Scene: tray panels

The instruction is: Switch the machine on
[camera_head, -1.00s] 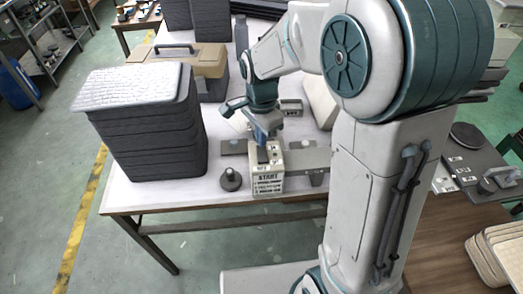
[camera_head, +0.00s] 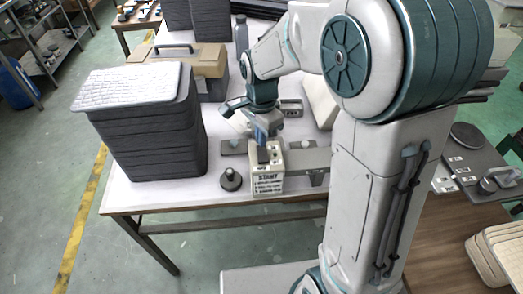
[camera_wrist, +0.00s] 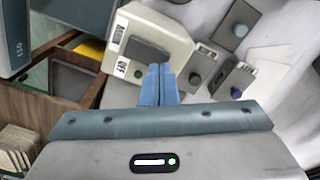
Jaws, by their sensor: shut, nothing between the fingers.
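A white control box (camera_head: 268,184) with START lettering on its front stands near the table's front edge. In the wrist view the box (camera_wrist: 171,33) shows a dark grey switch piece (camera_wrist: 148,51) on its face. A small green button (camera_wrist: 138,73) and an OFF label (camera_wrist: 122,71) are beside it. My gripper (camera_head: 262,139) is over the top of the box, fingers pointing down. In the wrist view my gripper (camera_wrist: 160,67) has its blue fingers together and empty, close to the dark switch piece. I cannot tell whether they touch it.
A tall stack of dark trays (camera_head: 150,145) stands to the left. A round-based knob piece (camera_head: 231,180) is just left of the box. A tan toolbox (camera_head: 210,61) sits behind. Small panels with knobs (camera_wrist: 237,84) lie beside the box in the wrist view.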

